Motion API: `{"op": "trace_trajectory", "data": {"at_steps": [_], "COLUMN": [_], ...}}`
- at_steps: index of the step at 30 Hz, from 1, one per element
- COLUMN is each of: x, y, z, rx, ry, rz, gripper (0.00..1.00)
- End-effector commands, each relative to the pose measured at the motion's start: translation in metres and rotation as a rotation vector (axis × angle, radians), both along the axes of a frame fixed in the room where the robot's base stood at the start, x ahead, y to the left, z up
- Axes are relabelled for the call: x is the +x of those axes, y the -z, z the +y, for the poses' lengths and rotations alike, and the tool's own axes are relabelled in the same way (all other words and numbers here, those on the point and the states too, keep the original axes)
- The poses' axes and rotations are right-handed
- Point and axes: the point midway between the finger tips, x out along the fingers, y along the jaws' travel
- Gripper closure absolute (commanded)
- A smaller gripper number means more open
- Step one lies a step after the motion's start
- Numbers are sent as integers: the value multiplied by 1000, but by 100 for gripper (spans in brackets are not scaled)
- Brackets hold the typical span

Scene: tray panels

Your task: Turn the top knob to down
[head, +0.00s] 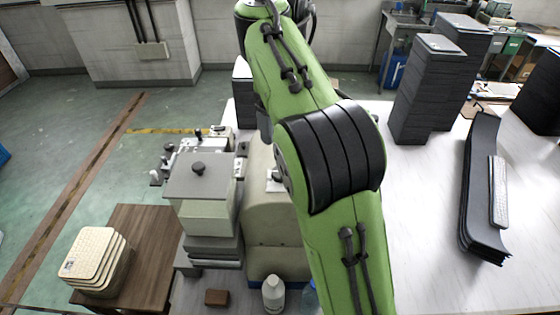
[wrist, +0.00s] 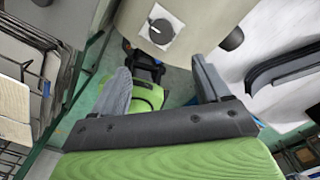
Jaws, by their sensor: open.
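In the wrist view a round black knob (wrist: 160,28) with a white pointer mark sits on a pale square plate on a rounded cream housing (wrist: 200,14). The mark lies on the knob's left side in that picture. I cannot tell for sure that it is the top knob. My gripper (wrist: 162,78) is open, its two grey fingers wide apart with nothing between them. The knob is beyond the fingertips, apart from them. In the head view the cream housing (head: 272,225) stands partly behind my green arm, which covers much of its face. My gripper is not discernible there.
A grey machine (head: 200,190) with a small black knob on top stands left of the housing. A white bottle (head: 273,294) stands in front. Stacks of dark trays (head: 420,95) and curved dark panels (head: 480,190) occupy the white table (head: 425,250) at right. A wooden stand (head: 140,240) is at left.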

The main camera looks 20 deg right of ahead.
Motion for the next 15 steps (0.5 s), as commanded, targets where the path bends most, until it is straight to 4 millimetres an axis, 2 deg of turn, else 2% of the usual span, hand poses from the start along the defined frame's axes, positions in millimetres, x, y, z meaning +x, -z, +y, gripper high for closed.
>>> {"op": "trace_trajectory", "data": {"at_steps": [5, 9, 15], "x": [0, 0, 0], "y": [27, 68, 113], "z": [-1, -1, -1], "rx": [0, 0, 0], "ry": [1, 0, 0], "rz": [4, 2, 2], "gripper": [24, 24, 24]}}
